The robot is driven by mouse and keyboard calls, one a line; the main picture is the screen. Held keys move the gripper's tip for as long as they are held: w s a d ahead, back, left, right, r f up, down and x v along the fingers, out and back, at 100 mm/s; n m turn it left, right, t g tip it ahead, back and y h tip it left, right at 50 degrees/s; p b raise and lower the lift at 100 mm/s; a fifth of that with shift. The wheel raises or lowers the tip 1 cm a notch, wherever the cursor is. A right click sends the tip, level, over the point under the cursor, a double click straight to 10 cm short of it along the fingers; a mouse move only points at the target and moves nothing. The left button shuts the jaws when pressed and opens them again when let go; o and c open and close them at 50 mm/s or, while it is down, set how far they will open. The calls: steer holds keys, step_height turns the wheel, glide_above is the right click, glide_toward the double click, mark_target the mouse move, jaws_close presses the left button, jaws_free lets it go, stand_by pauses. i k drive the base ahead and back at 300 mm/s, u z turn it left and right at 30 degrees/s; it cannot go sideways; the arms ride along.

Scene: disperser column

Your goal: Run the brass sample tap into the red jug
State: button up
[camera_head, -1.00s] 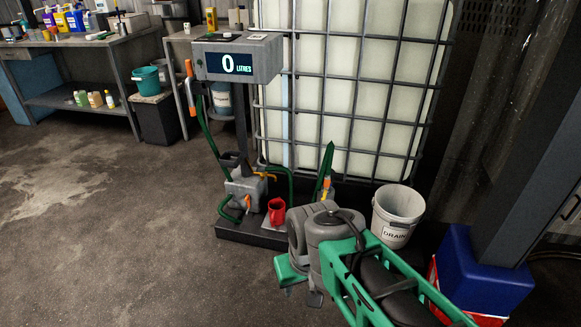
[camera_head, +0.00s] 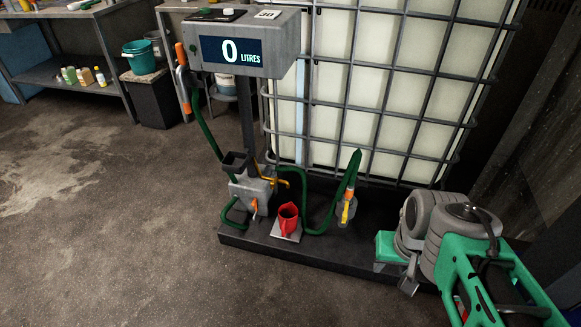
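The red jug (camera_head: 288,221) stands upright on a pale square plate (camera_head: 286,236) on the dark plinth. A brass-coloured tap (camera_head: 284,182) sticks out to the right from the grey box on the column and sits above and slightly left of the jug. No stream shows from it. My gripper (camera_head: 409,284) seems to be the small grey part under my folded arm at the lower right, well right of the jug. Its fingers are too small and turned away to tell whether they are open.
The grey display (camera_head: 237,47) reads 0 LITRES. An orange lever (camera_head: 254,207) is on the grey box (camera_head: 249,190). Green hoses (camera_head: 322,222) loop beside the jug, near a nozzle with orange and yellow parts (camera_head: 347,204). A caged white tank (camera_head: 375,100) stands behind. The floor in front is clear.

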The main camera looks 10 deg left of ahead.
mark_target(272, 183)
steer(key=u, duration=0.35)
steer(key=i, duration=0.9)
steer(key=u, duration=0.6)
